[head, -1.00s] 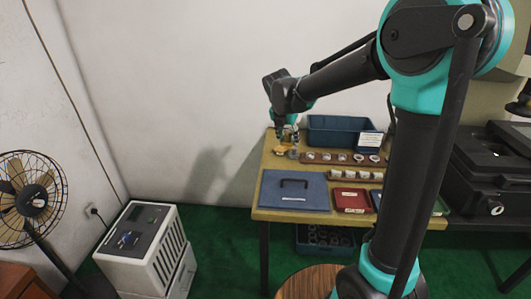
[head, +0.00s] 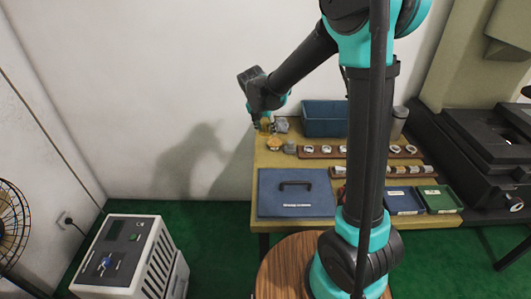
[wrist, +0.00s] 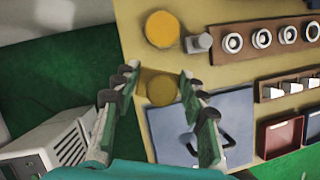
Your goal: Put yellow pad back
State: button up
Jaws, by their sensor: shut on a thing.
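My gripper (wrist: 160,78) is shut on a dull yellow piece (wrist: 159,88), which sits between its fingertips in the wrist view. In the head view my gripper (head: 262,125) is above the table's back left corner, with yellow (head: 265,122) showing at its tips. A second, brighter yellow round thing (wrist: 162,29) is on the table, apart from the fingers; it also shows in the head view (head: 273,143). I cannot tell for sure which of the two is the yellow pad. The underside of the held piece is hidden.
A small grey piece (wrist: 199,43) stands beside the bright yellow round. A brown rack (wrist: 265,40) holds several rings. A blue case (head: 297,192) with a dark handle lies in front. A blue bin (head: 325,118) stands behind. Green floor (wrist: 50,75) lies left of the table.

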aim_at(268, 156)
notch_tip(268, 156, down, 12)
jog(key=shift+f, duration=0.1)
dwell(0.4)
jog(key=o, duration=1.1)
jog(key=shift+f, duration=0.1)
jog(key=v, duration=1.2)
jog(key=s+d+f+m, duration=0.1)
jog(key=s+d+m, duration=0.6)
jog(key=m, duration=0.3)
jog(key=s+d+f+m+y, duration=0.1)
jog(key=s+d+m, duration=0.6)
jog(key=m, duration=0.4)
jog(key=s+d+f+m+y, duration=0.1)
jog(key=s+d+m, duration=0.6)
jog(key=m, duration=0.3)
jog(key=shift+s+d+f+m, duration=0.1)
jog(key=shift+s+f+m, duration=0.15)
jog(key=shift+s+m, duration=0.15)
